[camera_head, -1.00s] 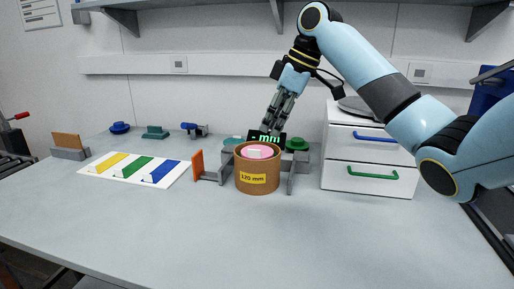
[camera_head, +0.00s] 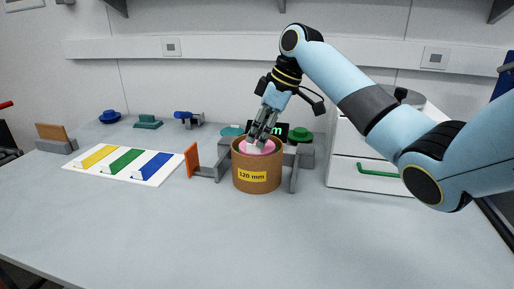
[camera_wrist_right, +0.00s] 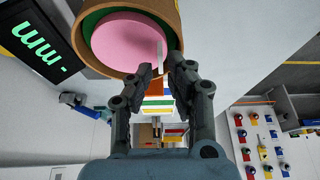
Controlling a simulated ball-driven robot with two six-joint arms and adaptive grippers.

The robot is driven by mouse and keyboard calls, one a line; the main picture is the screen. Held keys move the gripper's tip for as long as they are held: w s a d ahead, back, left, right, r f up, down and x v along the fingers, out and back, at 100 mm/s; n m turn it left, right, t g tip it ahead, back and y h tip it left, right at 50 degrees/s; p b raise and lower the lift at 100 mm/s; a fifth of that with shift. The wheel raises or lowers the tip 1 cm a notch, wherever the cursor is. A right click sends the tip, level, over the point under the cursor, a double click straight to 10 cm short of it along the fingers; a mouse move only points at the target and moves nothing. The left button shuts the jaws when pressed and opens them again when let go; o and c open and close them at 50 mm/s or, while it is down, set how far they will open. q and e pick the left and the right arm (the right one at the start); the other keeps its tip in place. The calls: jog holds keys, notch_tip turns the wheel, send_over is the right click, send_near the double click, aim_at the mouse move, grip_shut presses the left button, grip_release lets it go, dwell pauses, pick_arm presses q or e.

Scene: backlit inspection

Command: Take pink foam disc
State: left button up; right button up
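The pink foam disc (camera_head: 268,147) sits inside the top of a brown ring (camera_head: 257,178) labelled 120 mm; it also shows in the right wrist view (camera_wrist_right: 125,42). A thin pale tab (camera_wrist_right: 160,50) stands up from the disc. My right gripper (camera_head: 256,144) points down at the disc from above and behind. In the right wrist view its fingertips (camera_wrist_right: 160,66) are a narrow gap apart, one on each side of the tab. The fingers look open; contact with the tab does not show. My left gripper is not in view.
Grey holders flank the ring, with an orange plate (camera_head: 192,161) at left. A green knob (camera_head: 300,134) and a dark display (camera_wrist_right: 38,45) are behind. White drawers (camera_head: 360,175) stand right. A striped card (camera_head: 125,165) lies left. The front table is clear.

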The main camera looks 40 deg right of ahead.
jog(key=x, duration=0.2)
jog(key=shift+w+a+f, duration=0.1)
jog(key=shift+f, duration=0.2)
grip_shut()
jog(key=shift+r, duration=0.1)
